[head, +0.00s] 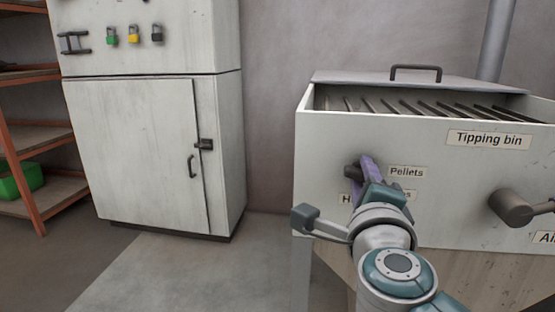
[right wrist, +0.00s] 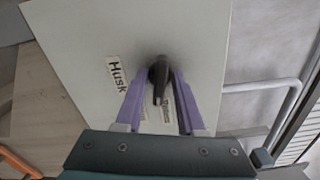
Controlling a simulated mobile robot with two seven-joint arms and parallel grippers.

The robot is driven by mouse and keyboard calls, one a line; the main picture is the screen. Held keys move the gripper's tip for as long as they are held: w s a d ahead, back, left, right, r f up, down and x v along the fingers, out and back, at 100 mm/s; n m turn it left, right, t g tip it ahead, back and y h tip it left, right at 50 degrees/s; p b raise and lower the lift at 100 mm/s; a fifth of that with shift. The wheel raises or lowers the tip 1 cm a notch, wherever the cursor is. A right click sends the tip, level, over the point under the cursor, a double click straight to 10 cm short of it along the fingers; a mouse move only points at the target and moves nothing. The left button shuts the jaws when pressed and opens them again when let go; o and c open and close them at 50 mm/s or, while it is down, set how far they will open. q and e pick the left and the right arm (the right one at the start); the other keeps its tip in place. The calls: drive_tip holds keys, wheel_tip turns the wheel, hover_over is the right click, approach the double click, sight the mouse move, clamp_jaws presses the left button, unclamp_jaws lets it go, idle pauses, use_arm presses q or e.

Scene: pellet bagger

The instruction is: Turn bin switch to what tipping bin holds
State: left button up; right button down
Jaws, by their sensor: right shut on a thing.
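The tipping bin (head: 318,140) is a pale box at the right in the head view, with a "Tipping bin" label (head: 488,139). A slatted grate covers its open top, and I cannot see what it holds. The dark bin switch (head: 352,171) is on its front, beside a "Pellets" label (head: 407,172). My arm partly hides other labels below. In the right wrist view the switch (right wrist: 158,76) sits between the purple fingers of my right gripper (right wrist: 162,80), shut on it. A "Husk" label (right wrist: 119,76) shows left of it; another is mostly hidden. My left gripper is not in view.
A dark handle (head: 514,207) sticks out of the bin front at the right. A pale cabinet (head: 140,145) with padlocks stands at the left, beside an orange shelf rack (head: 20,180) holding a green crate (head: 24,182). The floor between cabinet and bin is clear.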

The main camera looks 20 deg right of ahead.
drive_tip(key=shift+n+p, duration=0.7)
drive_tip(key=shift+n, duration=0.6)
drive_tip(key=shift+f, duration=0.15)
drive_tip(key=c, duration=0.8)
unclamp_jaws()
drive_tip(key=shift+c, duration=0.2)
drive_tip(key=shift+w, duration=0.1)
drive_tip(key=p+v, duration=0.2)
drive_tip(key=v, duration=0.8)
